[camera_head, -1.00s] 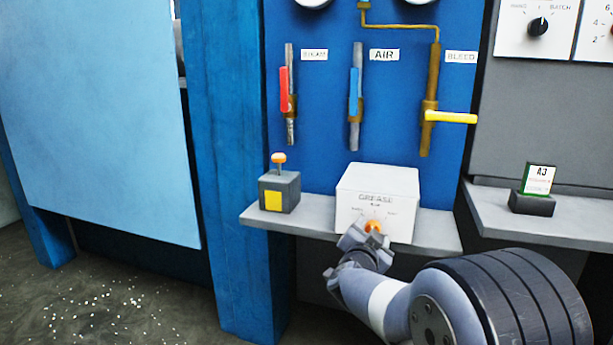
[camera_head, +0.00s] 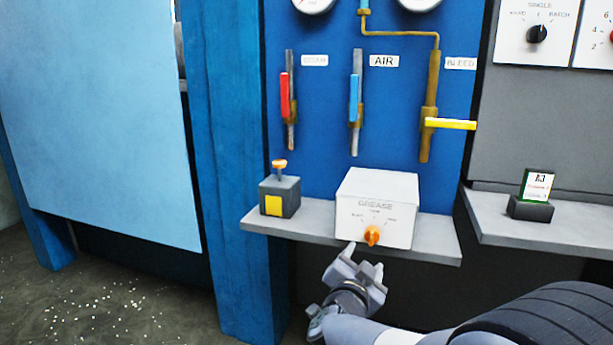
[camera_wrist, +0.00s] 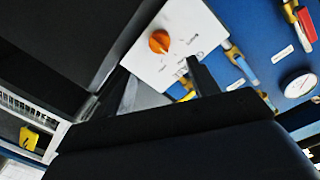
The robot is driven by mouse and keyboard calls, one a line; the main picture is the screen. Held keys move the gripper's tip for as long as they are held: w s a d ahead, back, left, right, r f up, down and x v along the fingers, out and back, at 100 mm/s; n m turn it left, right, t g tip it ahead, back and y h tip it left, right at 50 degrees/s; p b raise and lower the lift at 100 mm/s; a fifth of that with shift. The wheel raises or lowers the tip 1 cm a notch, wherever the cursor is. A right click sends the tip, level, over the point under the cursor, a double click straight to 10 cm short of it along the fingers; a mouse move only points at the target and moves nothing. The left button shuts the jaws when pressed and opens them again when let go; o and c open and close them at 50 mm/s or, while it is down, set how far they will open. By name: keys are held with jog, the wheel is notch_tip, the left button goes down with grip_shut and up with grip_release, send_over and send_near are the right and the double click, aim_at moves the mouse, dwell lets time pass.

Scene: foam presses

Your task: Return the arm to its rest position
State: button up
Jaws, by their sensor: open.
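My gripper (camera_head: 362,268) is open and empty in the head view. It is below and in front of the grey shelf, apart from the white grease box (camera_head: 377,195). The box's orange knob (camera_head: 372,236) is in full view just above the fingers. My arm comes in from the lower right.
A grey shelf (camera_head: 315,218) carries the box and a grey block (camera_head: 280,196) with an orange-topped button. Red (camera_head: 285,96), blue (camera_head: 354,98) and yellow (camera_head: 450,124) lever handles are on the blue panel above. A card holder (camera_head: 531,209) stands on the right ledge.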

jog(key=b+x, duration=0.2)
jog(key=x, duration=0.8)
jog(key=shift+w+d, duration=0.1)
jog(key=shift+w, duration=0.15)
jog(key=shift+s+r+n+p, duration=0.2)
jog(key=shift+n+p, duration=0.5)
jog(key=shift+n, duration=0.3)
jog(key=n+p, duration=0.1)
jog(key=n, duration=0.2)
jog(key=n+p, duration=0.1)
jog(key=n, duration=0.2)
jog(key=shift+a+f+h, duration=0.15)
jog(key=shift+a+h, duration=0.1)
jog(key=shift+h, duration=0.05)
jog(key=n+p, duration=0.1)
jog(key=p, duration=0.1)
send_near(370, 238)
jog(key=s, duration=0.1)
jog(key=shift+a+r+y+p, duration=0.45)
jog(key=shift+a+y+p, duration=0.25)
jog(key=shift+y, duration=0.3)
jog(key=shift+a, duration=0.1)
